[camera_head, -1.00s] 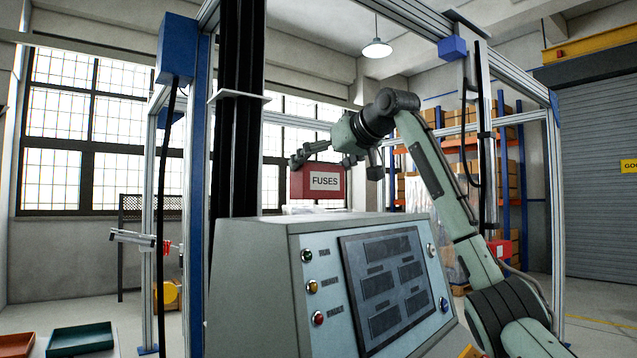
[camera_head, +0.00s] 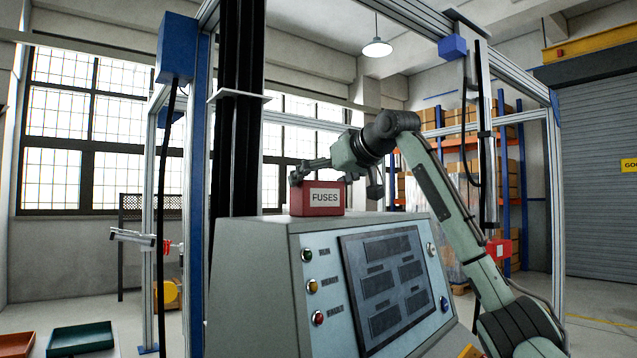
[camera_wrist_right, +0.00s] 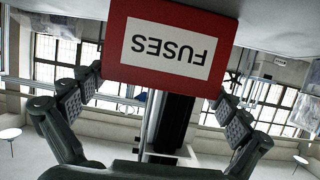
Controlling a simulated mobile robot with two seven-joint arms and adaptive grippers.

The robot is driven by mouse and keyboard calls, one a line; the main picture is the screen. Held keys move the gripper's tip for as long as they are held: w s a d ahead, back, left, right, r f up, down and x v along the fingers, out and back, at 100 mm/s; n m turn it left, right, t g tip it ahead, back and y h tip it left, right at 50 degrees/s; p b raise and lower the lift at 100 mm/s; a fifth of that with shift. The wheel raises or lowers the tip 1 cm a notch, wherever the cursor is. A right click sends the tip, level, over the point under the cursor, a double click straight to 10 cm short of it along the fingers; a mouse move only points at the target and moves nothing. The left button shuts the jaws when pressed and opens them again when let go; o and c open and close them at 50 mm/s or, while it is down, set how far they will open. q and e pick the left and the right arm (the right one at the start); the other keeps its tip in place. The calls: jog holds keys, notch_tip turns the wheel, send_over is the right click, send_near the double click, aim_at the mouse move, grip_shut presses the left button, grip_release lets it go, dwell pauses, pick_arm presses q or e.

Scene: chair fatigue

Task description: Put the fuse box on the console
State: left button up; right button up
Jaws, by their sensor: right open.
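The red fuse box (camera_head: 316,199) with a white FUSES label sits upright on the flat top of the grey console (camera_head: 262,226), toward its back. Its base appears to touch the top. My right gripper (camera_head: 306,172) is at the box, its wrist above and to the right. In the right wrist view, the gripper's fingers (camera_wrist_right: 158,88) are spread wide on either side, with gaps to the box (camera_wrist_right: 165,45), whose label appears upside down. My left gripper is in neither view.
The console's sloped front has a dark screen (camera_head: 383,287) and coloured buttons at its left edge. A dark vertical column (camera_head: 236,110) stands behind the console, left of the box. A metal frame surrounds the area.

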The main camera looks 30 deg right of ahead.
jog(key=shift+s+r, duration=0.1)
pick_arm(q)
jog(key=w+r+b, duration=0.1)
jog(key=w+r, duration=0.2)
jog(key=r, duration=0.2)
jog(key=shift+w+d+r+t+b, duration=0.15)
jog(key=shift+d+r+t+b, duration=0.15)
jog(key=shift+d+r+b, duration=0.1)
pick_arm(e)
jog(key=v, duration=1.1)
jog(key=shift+s, duration=0.4)
jog(key=shift+r, duration=0.1)
